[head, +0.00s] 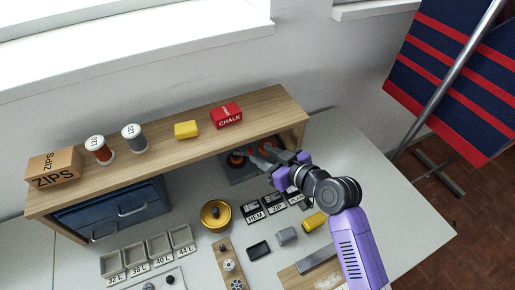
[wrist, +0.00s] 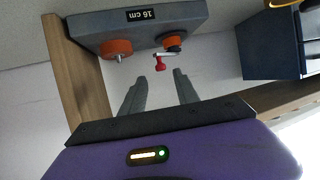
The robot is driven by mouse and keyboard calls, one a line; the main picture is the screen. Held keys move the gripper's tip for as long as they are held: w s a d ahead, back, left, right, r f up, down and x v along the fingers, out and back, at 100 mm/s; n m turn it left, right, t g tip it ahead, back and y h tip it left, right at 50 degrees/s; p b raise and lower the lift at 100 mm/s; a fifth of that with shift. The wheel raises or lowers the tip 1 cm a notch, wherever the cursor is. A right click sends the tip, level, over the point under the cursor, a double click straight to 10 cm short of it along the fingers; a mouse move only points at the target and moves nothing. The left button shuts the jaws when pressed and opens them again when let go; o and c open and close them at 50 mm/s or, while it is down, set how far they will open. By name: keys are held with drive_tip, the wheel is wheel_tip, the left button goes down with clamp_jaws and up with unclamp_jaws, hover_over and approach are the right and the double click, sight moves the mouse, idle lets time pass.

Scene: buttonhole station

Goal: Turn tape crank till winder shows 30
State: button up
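The tape winder (wrist: 100,25) is a grey block under the wooden shelf, upside down in the wrist view. The tape crank (wrist: 160,63), with a red knob, sticks out by the smaller reel. In the head view the winder (head: 240,174) is partly hidden behind my gripper (head: 262,158). In the wrist view my gripper (wrist: 157,88) is open, its two fingers apart. The red knob lies just beyond the gap between the fingertips; nothing shows between them.
The wooden shelf (head: 160,147) runs above the winder, with a chalk box (head: 227,115), a yellow block (head: 186,129) and thread spools on top. A blue drawer unit (head: 120,207) stands at left. A gold bowl (head: 215,214) and labelled trays (head: 159,247) sit on the table.

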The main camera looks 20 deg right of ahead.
sight(251, 149)
drive_tip(key=shift+x, duration=2.1)
drive_tip(key=shift+a, duration=0.15)
drive_tip(key=shift+c, duration=0.5)
clamp_jaws()
